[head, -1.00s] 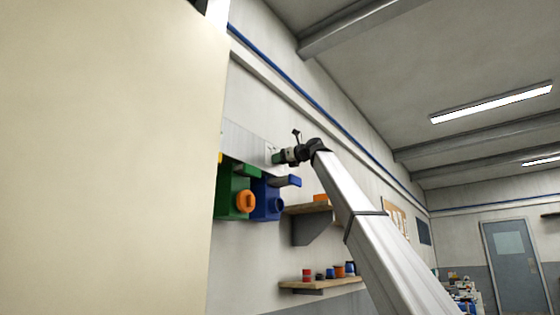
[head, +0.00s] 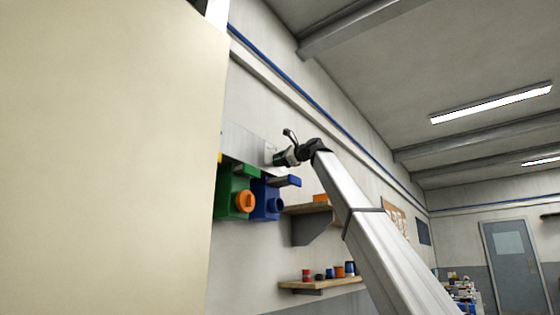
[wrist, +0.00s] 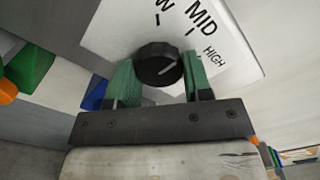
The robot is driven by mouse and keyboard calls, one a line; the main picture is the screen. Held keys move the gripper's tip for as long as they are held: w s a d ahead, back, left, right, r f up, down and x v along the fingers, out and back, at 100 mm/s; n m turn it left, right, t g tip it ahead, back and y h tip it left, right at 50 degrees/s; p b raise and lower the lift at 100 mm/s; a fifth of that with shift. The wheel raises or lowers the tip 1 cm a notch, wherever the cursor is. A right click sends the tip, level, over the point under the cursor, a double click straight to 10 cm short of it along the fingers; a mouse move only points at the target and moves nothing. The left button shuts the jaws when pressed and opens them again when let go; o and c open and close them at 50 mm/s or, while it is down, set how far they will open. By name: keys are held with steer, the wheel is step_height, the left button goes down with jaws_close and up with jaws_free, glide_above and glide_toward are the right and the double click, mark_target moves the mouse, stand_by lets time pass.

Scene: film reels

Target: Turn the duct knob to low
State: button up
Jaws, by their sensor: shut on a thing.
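The duct knob (wrist: 155,62) is round and black with a pale pointer line, on a white dial plate (wrist: 110,30) with the words MID and HIGH and a cut-off word ending in W. The pointer line slants right and slightly up in the wrist view, roughly toward the HIGH side. My gripper (wrist: 159,76) has its green fingers shut on the knob, one on each side. In the head view my gripper (head: 281,159) is against the wall at the plate, and the knob is hidden there.
Green (head: 231,195) and blue (head: 264,200) wall boxes hang just below my gripper, the green one with an orange round part (head: 245,202). Wooden shelves (head: 318,285) with small pots are lower right. A large cream panel (head: 105,150) fills the left.

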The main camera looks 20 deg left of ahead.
steer(key=n, duration=0.4)
steer(key=shift+n, duration=0.4)
steer(key=n, duration=0.4)
steer(key=shift+r+n, duration=0.1)
steer(key=shift+n, duration=0.2)
steer(key=o, duration=0.9)
steer(key=shift+d, duration=0.15)
